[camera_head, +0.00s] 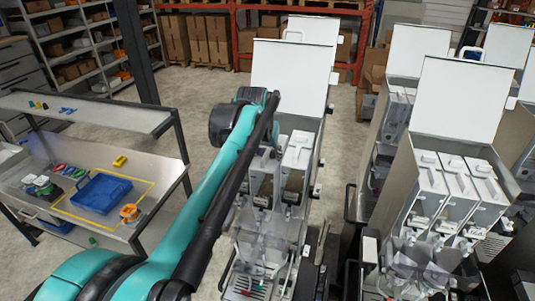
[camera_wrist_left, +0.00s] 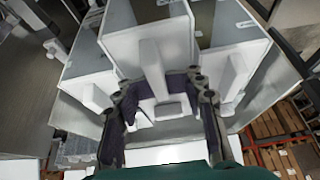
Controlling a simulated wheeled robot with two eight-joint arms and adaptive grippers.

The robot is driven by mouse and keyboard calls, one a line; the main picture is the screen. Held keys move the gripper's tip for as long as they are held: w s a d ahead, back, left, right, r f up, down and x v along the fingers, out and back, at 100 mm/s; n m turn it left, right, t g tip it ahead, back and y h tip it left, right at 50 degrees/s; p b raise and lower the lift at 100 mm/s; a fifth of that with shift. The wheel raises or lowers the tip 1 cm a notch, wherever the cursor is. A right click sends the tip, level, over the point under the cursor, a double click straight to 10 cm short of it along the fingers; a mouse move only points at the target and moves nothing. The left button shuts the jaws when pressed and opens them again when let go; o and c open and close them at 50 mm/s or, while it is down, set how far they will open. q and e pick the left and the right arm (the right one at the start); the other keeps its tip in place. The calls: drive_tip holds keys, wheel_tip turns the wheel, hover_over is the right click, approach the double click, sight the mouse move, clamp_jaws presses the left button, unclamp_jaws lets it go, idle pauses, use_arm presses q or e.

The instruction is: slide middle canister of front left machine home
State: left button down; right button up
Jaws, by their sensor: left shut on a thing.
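The front left machine (camera_head: 292,70) stands in the centre of the head view with its white lid up. My left arm reaches over it from the left, and my left gripper (camera_head: 272,143) is mostly hidden behind the arm. In the left wrist view the gripper (camera_wrist_left: 162,88) is shut on the handle of the middle canister (camera_wrist_left: 126,47), a white box with a raised grip. White canisters flank it on the left (camera_wrist_left: 88,66) and right (camera_wrist_left: 238,58). In the head view one canister (camera_head: 297,155) shows right of the arm. How far the middle one sits in is unclear. My right gripper is not in view.
A second open machine (camera_head: 465,100) with several canisters stands to the right, with a narrow gap between. A work table (camera_head: 165,180) with a blue tray (camera_head: 100,193) is at left. Boxes on red racking (camera_head: 237,35) stand behind; floor between is clear.

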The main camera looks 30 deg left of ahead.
use_arm(q)
drive_tip(key=shift+f, duration=0.2)
drive_tip(key=c, duration=0.8)
unclamp_jaws()
drive_tip(key=shift+s, duration=0.1)
drive_tip(key=shift+v, duration=4.05)
